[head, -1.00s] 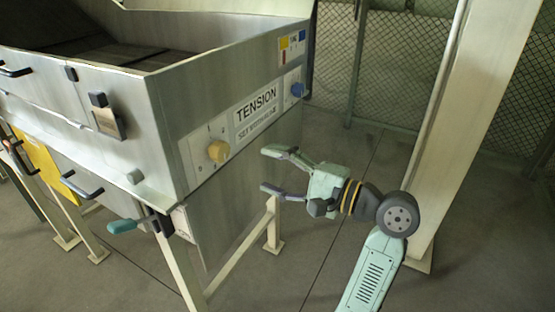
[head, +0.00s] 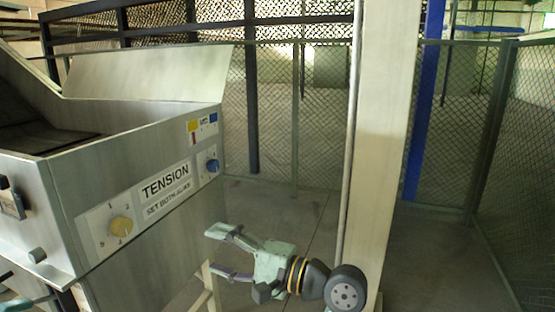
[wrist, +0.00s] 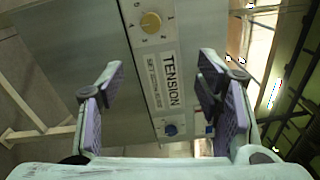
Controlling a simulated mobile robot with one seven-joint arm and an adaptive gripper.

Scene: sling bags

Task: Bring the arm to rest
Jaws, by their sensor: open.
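My gripper (head: 222,252) is open and empty, in the lower middle of the head view, pointing left. It is apart from the grey metal machine (head: 130,240) and just in front of its panel side. In the wrist view its two fingers (wrist: 165,105) stand wide apart, with the panel between and beyond them. The panel carries a yellow knob (head: 121,226), a blue knob (head: 212,165) and a TENSION label (head: 166,182). The yellow knob (wrist: 151,22) and the blue knob (wrist: 170,129) also show in the wrist view.
A pale upright post (head: 378,140) stands close behind and right of my gripper. A mesh fence (head: 270,120) runs across the back, with a blue post (head: 424,100). The floor (head: 430,260) right of the pale post is clear.

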